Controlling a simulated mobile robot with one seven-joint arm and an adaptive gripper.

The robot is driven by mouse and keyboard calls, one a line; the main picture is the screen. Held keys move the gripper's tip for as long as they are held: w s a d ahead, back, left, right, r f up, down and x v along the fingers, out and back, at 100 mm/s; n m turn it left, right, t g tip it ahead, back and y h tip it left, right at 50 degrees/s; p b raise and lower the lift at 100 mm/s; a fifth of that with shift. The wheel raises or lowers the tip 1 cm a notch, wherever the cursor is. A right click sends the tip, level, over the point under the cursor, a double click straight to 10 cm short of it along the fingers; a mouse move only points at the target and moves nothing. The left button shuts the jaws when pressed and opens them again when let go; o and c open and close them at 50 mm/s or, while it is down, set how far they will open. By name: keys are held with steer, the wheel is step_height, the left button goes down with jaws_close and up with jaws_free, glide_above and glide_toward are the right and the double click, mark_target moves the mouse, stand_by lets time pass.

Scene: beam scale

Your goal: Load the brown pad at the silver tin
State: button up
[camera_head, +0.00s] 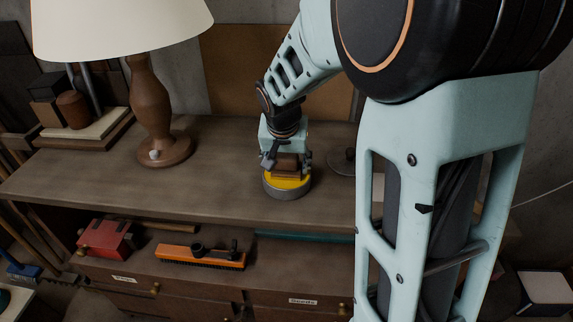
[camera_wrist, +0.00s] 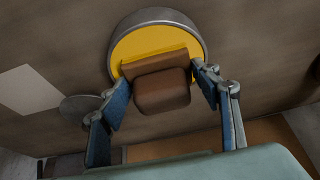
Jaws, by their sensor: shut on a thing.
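My gripper (camera_head: 288,157) is low over the bench, its jaws on both sides of a brown block-like pad (camera_head: 287,168). In the wrist view the pad (camera_wrist: 162,92) sits between the two fingers (camera_wrist: 163,82) and shows a rounded front part and a wider strip behind. Beneath it is a round grey metal tin (camera_head: 288,194) with a yellow top face; its silver rim (camera_wrist: 152,17) curves around the yellow in the wrist view. The pad lies over the yellow near the rim. I cannot tell whether it touches the yellow face.
A grey disc (camera_wrist: 80,108) lies on the bench beside the tin, partly behind my arm in the head view. A lamp (camera_head: 155,95) stands to the left. An orange brush (camera_head: 202,257) and a red box (camera_head: 106,238) sit on the lower shelf. Bench between lamp and tin is clear.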

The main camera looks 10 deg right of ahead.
stand_by(0.6)
steer(key=shift+r+p, duration=2.15)
steer(key=shift+r, duration=1.4)
